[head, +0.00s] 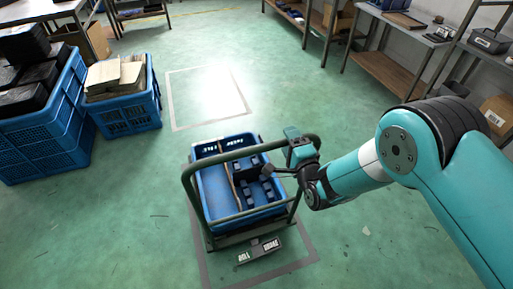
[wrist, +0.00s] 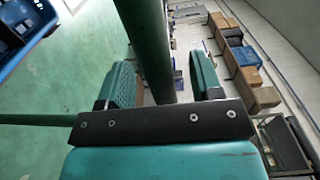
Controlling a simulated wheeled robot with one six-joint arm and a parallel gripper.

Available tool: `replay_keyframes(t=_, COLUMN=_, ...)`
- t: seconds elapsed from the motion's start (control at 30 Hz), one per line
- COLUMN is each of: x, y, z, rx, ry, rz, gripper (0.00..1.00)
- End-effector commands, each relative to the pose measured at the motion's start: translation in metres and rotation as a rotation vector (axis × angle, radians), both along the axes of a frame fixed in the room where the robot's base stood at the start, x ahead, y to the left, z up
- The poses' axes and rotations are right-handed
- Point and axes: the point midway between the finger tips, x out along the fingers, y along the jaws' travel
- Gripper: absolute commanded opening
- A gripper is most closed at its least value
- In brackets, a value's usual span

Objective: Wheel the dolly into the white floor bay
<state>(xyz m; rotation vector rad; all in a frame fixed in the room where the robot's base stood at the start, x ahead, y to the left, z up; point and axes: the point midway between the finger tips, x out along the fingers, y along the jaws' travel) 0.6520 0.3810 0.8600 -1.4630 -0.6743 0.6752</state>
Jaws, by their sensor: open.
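The dolly (head: 210,241) is a dark green frame with a tall tube handle, carrying a blue crate (head: 213,190) with dark blocks inside. It stands inside a grey floor outline in the head view. The white floor bay (head: 172,103) is a pale outlined square beyond the dolly, empty, with bright glare on it. My gripper (head: 292,152) is at the right side of the handle. In the wrist view my gripper (wrist: 163,85) is open, its teal fingers on either side of the dark green handle tube (wrist: 143,35). Any finger contact is unclear.
Blue crates (head: 45,150) with dark blocks and a blue crate of cardboard (head: 130,119) stand at left. Shelving (head: 385,70) lines the right wall. The floor between dolly and bay is clear. A labelled plate (head: 258,251) sits at the dolly's near side.

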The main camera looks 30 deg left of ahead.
Motion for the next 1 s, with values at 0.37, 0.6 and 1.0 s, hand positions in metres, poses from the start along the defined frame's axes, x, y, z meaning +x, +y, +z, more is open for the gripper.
replay_keyframes(t=0.37, x=0.0, y=0.0, z=0.0, rx=0.0, ry=0.0, rz=0.0, gripper=0.0)
replay_keyframes(t=0.6, x=0.007, y=0.011, z=-0.001, rx=0.001, ry=-0.003, rz=0.005, gripper=0.0)
replay_keyframes(t=1.0, x=0.042, y=0.056, z=-0.007, rx=0.004, ry=-0.003, rz=0.001, gripper=0.0)
